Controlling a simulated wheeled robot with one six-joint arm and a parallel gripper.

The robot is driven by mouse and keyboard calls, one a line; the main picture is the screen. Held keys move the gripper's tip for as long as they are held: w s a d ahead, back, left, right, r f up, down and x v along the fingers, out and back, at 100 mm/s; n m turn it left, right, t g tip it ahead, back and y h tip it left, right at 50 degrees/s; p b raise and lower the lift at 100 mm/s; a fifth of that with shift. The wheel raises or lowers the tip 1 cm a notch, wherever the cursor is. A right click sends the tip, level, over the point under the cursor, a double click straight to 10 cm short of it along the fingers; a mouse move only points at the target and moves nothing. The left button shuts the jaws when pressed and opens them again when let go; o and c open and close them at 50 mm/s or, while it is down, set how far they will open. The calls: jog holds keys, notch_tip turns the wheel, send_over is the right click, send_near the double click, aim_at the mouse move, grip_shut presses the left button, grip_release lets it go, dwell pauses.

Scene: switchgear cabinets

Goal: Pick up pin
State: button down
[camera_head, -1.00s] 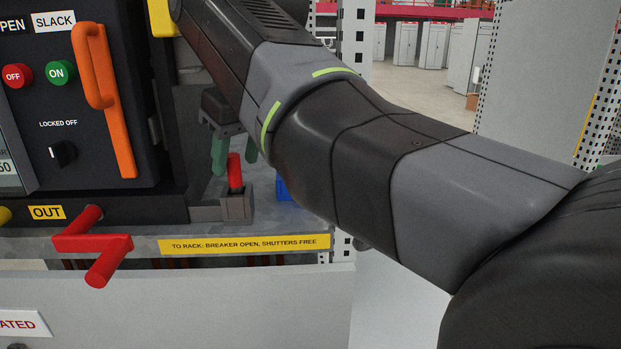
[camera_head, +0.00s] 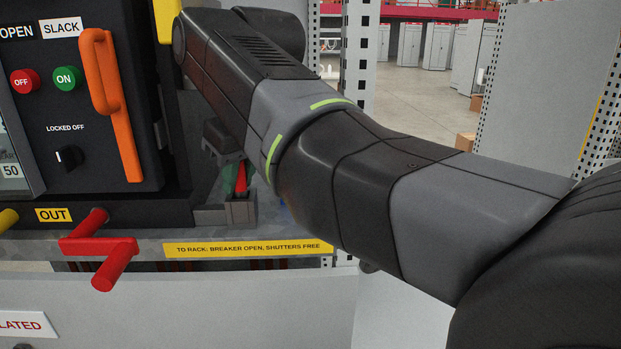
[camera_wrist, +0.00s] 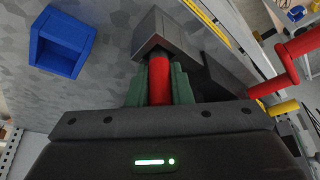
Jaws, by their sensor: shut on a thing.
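The red pin (camera_wrist: 159,80) stands in a grey block (camera_wrist: 160,32) on the shelf beside the breaker. In the wrist view my gripper (camera_wrist: 158,72) has its green fingers on both sides of the pin, shut on it. In the head view the pin (camera_head: 240,179) shows as a small red strip between the green fingers, just above the block (camera_head: 240,210). My arm hides part of the gripper there.
A blue open bin (camera_wrist: 62,42) stands on the grey shelf near the block. A red crank handle (camera_head: 98,250) sticks out at the front left. The black breaker panel (camera_head: 90,100) with an orange handle (camera_head: 110,100) is at left. A perforated post (camera_head: 357,60) rises behind my arm.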

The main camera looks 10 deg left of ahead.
jog(key=shift+r, duration=0.85)
jog(key=r, duration=0.3)
jog(key=r+b, duration=0.1)
jog(key=r, duration=0.1)
jog(key=shift+s+d+r, duration=0.15)
jog(key=shift+d+r, duration=0.05)
jog(key=shift+d, duration=0.05)
jog(key=s+d+b, duration=0.2)
jog(key=s+d, duration=0.7)
jog(key=d, duration=0.5)
jog(key=shift+d, duration=0.4)
jog(key=shift+s+f, duration=0.1)
